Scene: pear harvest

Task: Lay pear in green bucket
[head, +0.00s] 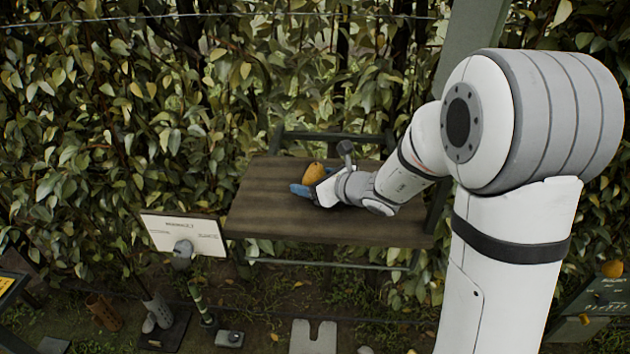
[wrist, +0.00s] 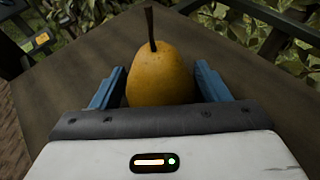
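A yellow-orange pear (head: 314,173) with a dark stem is at the wooden table (head: 270,225), near its middle. In the wrist view the pear (wrist: 160,72) stands upright, between the two blue fingers. My gripper (wrist: 160,85) is open around it, one finger on each side; whether either finger touches the pear is hard to tell. In the head view my gripper (head: 306,187) reaches in low from the right, with a blue finger beside the pear's base. The pear's lower part is hidden by the gripper body. No green bucket shows in either view.
A white sign (head: 185,234) stands at the table's front left. Another yellow-orange fruit (head: 612,268) sits on a dark stand at the far right. A leafy hedge (head: 130,110) rises behind. The table's left part is clear.

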